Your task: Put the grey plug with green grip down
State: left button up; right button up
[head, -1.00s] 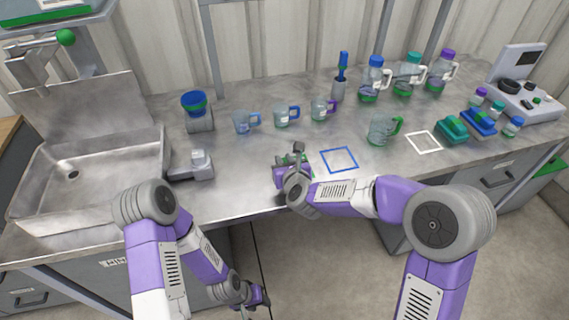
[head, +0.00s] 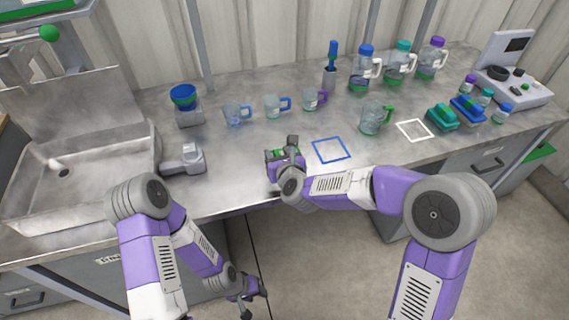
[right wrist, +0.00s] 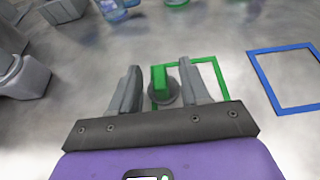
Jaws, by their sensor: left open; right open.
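The grey plug with green grip (right wrist: 159,80) is between the fingers of my right gripper (right wrist: 160,68) in the right wrist view. Its round grey base appears to rest on the bench, at the left part of a green square outline (right wrist: 222,82). The fingers are spread with gaps on both sides of the grip. In the head view my right gripper (head: 285,155) is low over the bench near its front edge and largely hides the plug. My left gripper (head: 250,289) hangs open and empty below the bench front.
A blue square outline (head: 331,150) lies right of my right gripper. A grey fixture (head: 184,159) and the sink (head: 84,175) are on the left. A white outline (head: 415,130) is farther right.

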jog(key=p+v, duration=0.1)
jog(key=v, duration=0.9)
jog(key=shift+s+r, duration=0.1)
jog(key=shift+s, duration=0.15)
